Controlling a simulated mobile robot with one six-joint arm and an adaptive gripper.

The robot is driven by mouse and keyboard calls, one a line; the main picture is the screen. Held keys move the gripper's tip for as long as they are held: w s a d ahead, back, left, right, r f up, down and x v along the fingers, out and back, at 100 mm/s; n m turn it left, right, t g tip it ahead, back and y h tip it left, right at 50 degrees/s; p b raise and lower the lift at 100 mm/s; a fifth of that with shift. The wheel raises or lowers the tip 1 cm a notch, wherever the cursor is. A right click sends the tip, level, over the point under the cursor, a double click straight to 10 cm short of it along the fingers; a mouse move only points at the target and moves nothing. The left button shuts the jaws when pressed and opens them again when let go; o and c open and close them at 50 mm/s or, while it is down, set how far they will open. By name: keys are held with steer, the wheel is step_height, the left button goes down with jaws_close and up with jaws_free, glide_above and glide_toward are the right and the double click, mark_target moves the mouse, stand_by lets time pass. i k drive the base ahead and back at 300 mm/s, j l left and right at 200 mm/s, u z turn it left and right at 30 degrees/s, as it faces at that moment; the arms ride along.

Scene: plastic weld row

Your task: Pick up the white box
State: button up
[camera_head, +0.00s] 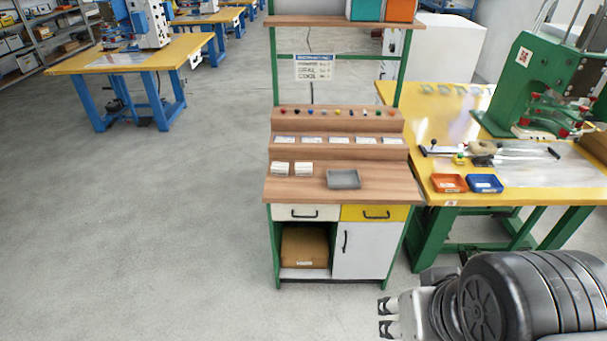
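Two small white boxes sit side by side on the wooden top of the green-framed workstation: a left one (280,169) and a right one (304,169). Both are toward the left of the top, and I cannot tell which one is meant. My gripper (383,316) is at the lower right, in front of and to the right of the workstation. Its two fingers point left and are apart, with nothing between them. It is well away from both boxes.
A grey tray (343,179) lies right of the boxes on the wooden top (390,190). Stepped shelves (340,143) with labels and coloured knobs rise behind. A yellow table (445,110) with a green machine, orange bin (448,183) and blue bin (485,184) adjoins right. Floor at left is clear.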

mark_target(279, 169)
steer(key=i+j+z, duration=0.1)
steer(key=i+j, duration=0.25)
steer(key=i+j+z, duration=0.1)
steer(key=i+j, duration=0.25)
steer(key=i+j+z, duration=0.1)
steer(key=i+j, duration=0.25)
steer(key=i+j+z, duration=0.1)
steer(key=i+j, duration=0.2)
steer(key=j, duration=0.15)
steer(key=i+j+z, duration=0.1)
steer(key=i+j, duration=0.2)
steer(key=j, duration=0.15)
steer(key=i+j+z, duration=0.1)
steer(key=i+j, duration=0.2)
steer(key=j, duration=0.2)
